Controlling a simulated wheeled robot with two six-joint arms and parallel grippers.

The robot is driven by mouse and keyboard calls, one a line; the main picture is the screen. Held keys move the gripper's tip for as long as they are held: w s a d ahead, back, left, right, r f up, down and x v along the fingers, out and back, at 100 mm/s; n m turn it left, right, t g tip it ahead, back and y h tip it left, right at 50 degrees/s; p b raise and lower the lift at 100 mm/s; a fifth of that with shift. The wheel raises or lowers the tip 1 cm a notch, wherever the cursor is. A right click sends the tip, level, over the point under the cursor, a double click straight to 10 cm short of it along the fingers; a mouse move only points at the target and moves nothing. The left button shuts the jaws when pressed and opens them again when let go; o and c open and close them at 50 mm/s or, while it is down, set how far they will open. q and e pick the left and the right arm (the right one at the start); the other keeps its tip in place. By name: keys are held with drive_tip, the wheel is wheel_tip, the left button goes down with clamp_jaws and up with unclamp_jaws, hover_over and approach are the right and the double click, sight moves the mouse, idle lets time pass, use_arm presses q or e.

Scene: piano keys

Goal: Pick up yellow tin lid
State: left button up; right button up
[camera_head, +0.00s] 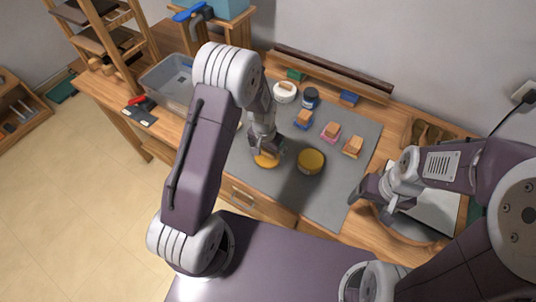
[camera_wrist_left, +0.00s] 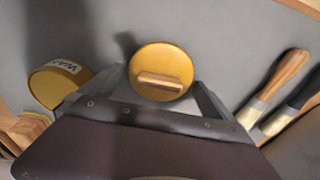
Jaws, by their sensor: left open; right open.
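The yellow tin lid (camera_head: 265,161) lies on the grey mat, partly hidden by my left gripper (camera_head: 267,150) in the head view. In the left wrist view the lid (camera_wrist_left: 177,62) is a round yellow disc with a wooden bar handle (camera_wrist_left: 160,82) on top. My left gripper (camera_wrist_left: 160,88) is open, with its fingers on either side of the handle; contact cannot be told. A yellow tin marked WAX (camera_wrist_left: 62,80) stands apart from the lid; it shows to the right in the head view (camera_head: 311,161). My right gripper (camera_head: 371,203) is open and empty.
The grey mat (camera_head: 325,205) also holds wood-topped blocks (camera_head: 331,131), a white round container (camera_head: 285,91) and a dark blue jar (camera_head: 311,97). Wooden-handled tools (camera_wrist_left: 283,78) lie right of the lid in the wrist view. A grey bin (camera_head: 165,78) stands at the left.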

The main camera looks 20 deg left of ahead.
use_arm(q)
drive_tip(key=shift+s, duration=0.1)
drive_tip(key=c, duration=1.1)
drive_tip(key=shift+r, duration=0.1)
